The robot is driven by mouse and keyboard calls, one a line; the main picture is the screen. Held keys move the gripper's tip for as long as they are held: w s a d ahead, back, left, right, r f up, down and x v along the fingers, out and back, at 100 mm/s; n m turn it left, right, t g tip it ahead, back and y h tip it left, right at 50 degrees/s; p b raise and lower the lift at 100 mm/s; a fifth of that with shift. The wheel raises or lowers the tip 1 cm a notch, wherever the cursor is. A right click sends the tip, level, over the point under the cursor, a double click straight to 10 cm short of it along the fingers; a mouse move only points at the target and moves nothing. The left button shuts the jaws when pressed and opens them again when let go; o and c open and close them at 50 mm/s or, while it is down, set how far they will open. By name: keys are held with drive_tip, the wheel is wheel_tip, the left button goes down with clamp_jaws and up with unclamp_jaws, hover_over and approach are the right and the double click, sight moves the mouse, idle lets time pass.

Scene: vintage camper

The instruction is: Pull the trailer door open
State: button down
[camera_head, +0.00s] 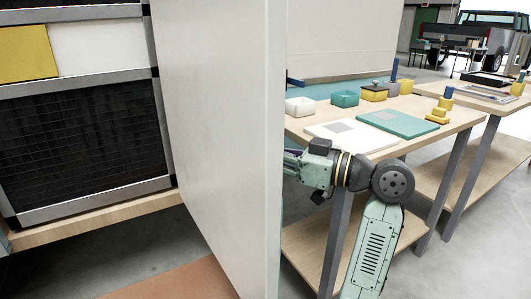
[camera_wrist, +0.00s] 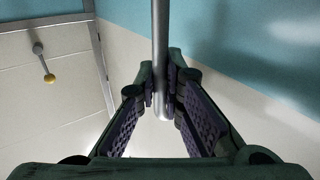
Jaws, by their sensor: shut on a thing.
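The trailer door (camera_head: 225,130) is a tall, plain off-white panel in the middle of the head view. It stands swung out from the trailer, with the inside showing to its left. My arm reaches in from the right, and my gripper is mostly hidden behind the door's right edge. In the wrist view my gripper (camera_wrist: 162,85) has its dark padded fingers closed on a straight grey metal bar, the door handle (camera_wrist: 160,35). The handle's lower end shows between the fingers. Behind it is a surface of teal and cream.
Dark mesh-fronted compartments (camera_head: 85,145) stand left of the door. A wooden workbench (camera_head: 458,120) with small trays, boards and blocks stands behind my arm. A second bench (camera_head: 505,104) is further right, and a pickup truck (camera_head: 480,35) is at the back.

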drive_tip(key=c, duration=1.7)
unclamp_jaws()
drive_tip(key=v, duration=1.2)
drive_tip(key=shift+s+f, duration=0.1)
